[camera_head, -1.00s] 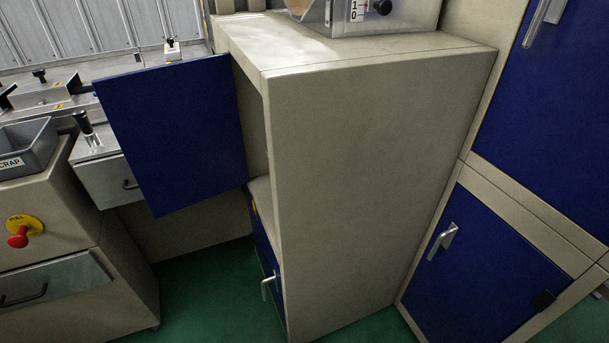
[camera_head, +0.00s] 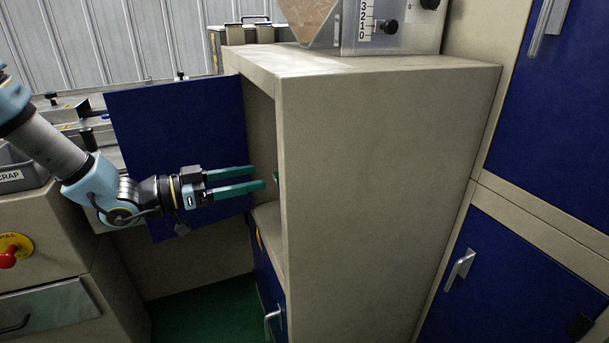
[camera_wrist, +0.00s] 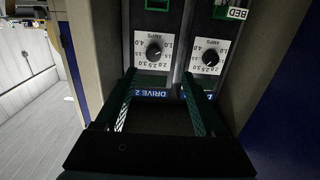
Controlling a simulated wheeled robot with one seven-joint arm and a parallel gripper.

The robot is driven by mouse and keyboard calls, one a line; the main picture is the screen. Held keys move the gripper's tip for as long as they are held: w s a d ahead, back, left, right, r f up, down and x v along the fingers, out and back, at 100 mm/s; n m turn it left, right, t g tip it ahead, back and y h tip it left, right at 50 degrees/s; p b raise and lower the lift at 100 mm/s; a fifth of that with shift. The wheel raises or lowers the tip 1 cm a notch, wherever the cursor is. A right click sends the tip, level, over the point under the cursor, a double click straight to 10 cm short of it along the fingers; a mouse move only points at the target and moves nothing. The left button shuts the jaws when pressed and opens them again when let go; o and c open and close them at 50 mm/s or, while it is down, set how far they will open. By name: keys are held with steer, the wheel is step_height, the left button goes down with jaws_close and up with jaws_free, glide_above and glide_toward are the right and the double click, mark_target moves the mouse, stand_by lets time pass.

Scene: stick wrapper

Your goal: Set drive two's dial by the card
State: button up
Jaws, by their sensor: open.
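My gripper (camera_head: 258,176) is open and empty, its green fingers at the opening of the beige cabinet (camera_head: 380,150). In the wrist view the gripper (camera_wrist: 159,76) points at two panels, seen upside down. The left panel bears a blue "DRIVE 2" label (camera_wrist: 118,93) and a black dial (camera_wrist: 154,50) on a white amps scale. This dial lies ahead, between the fingertips in the picture, with no visible grip on it. A second dial (camera_wrist: 208,58) is on the right panel, its drive label partly hidden by a finger. The dials' exact settings are too small to read. I cannot identify a card.
The cabinet's blue door (camera_head: 180,130) stands open behind my arm. The cabinet wall (camera_wrist: 90,60) is close on the left in the wrist view. A "BED" tag (camera_wrist: 237,14) is above the right dial. A hopper with a numbered scale (camera_head: 366,22) stands on the cabinet.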

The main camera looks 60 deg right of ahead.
steer(key=s+p+x, duration=0.1)
steer(key=p+x, duration=0.1)
steer(key=x, duration=0.9)
steer(key=shift+r+m+g, duration=0.3)
steer(key=shift+r+g, duration=0.1)
steer(key=shift+s, duration=0.15)
jaws_close()
